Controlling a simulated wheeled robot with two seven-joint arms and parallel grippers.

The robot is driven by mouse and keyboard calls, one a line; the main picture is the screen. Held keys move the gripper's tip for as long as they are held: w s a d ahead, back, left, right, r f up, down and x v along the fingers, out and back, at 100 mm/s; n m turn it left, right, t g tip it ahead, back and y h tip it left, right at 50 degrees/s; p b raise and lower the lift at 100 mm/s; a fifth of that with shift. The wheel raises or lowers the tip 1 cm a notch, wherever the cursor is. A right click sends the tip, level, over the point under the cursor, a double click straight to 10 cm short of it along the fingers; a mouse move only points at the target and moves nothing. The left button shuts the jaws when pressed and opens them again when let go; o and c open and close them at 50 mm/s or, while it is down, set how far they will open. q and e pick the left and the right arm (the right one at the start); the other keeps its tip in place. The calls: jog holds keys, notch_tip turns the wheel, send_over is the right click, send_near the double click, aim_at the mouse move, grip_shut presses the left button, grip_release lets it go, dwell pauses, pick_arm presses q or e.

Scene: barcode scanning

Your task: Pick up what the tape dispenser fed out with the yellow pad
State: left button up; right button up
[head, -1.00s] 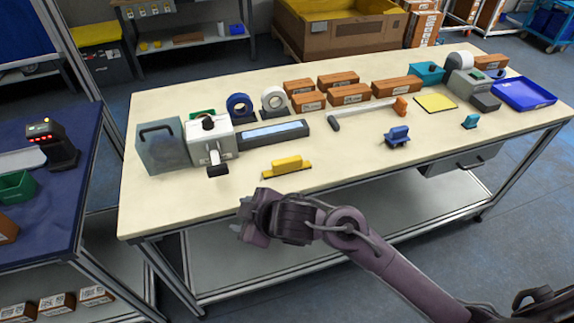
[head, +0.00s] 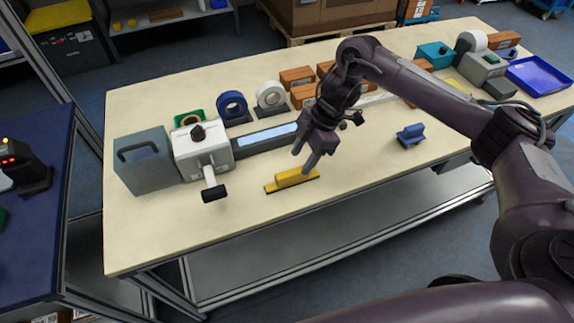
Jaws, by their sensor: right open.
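The yellow pad (head: 277,187), a yellow block on a thin dark base, lies near the front edge of the table. My right gripper (head: 302,162) is open, pointing down at the pad's right end. One fingertip overlaps the yellow block; I cannot tell if it touches. A white box with a black knob and a front lever (head: 203,148), which looks like the tape dispenser, stands left of the pad. A dark rail runs right from it with a pale blue strip (head: 262,136) on top. The rail's right end is partly hidden by my gripper. My left gripper is not in view.
A grey case (head: 143,165) stands left of the white box. Blue (head: 232,106) and white (head: 270,96) tape rolls and brown boxes are behind. A blue-handled block (head: 410,135) is right of the pad. The table front left is clear.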

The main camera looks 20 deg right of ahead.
aim_at(294, 171)
jog(key=shift+s+a+f, duration=0.5)
jog(key=shift+s+f, duration=0.15)
jog(key=shift+f, duration=0.05)
jog(key=shift+w+a+f+p, duration=0.2)
jog(key=shift+a+f+p, duration=0.1)
jog(key=shift+f, duration=0.2)
jog(key=shift+w+a+f+p, duration=0.15)
jog(key=shift+f+p, duration=0.15)
jog(key=shift+f, duration=0.15)
jog(key=x, duration=0.2)
jog(key=shift+w+f, duration=0.25)
jog(key=shift+f, duration=0.1)
jog(key=shift+s+f, duration=0.1)
jog(key=shift+f, duration=0.15)
jog(key=c, duration=0.6)
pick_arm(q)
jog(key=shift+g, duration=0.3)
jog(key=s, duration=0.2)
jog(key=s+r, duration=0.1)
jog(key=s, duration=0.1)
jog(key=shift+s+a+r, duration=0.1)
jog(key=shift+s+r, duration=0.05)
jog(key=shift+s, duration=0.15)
pick_arm(e)
grip_shut()
